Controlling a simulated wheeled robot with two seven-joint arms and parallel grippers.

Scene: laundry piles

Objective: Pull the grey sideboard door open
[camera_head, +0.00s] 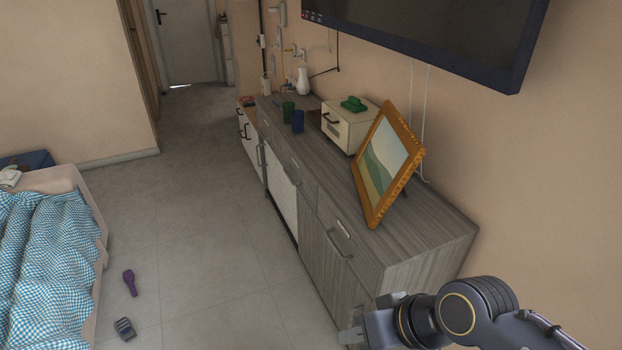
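The grey wood-grain sideboard (425,235) runs along the right wall from the near right toward the back. Its nearest grey door (325,268) looks closed, with a dark bar handle (338,244) near its top. My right gripper (371,317) is at the bottom right, in front of the sideboard's near end. Its two fingers look apart, with nothing seen between them. It appears apart from the handle and partly hides the lower near corner of the sideboard. My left gripper is not in view.
On the sideboard stand a gold-framed picture (387,165), a white box (347,128) and cups (298,121). A TV (440,35) hangs above. A bed (45,265) is at left. A purple brush (129,283) and a dark item (125,328) lie on the otherwise clear floor.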

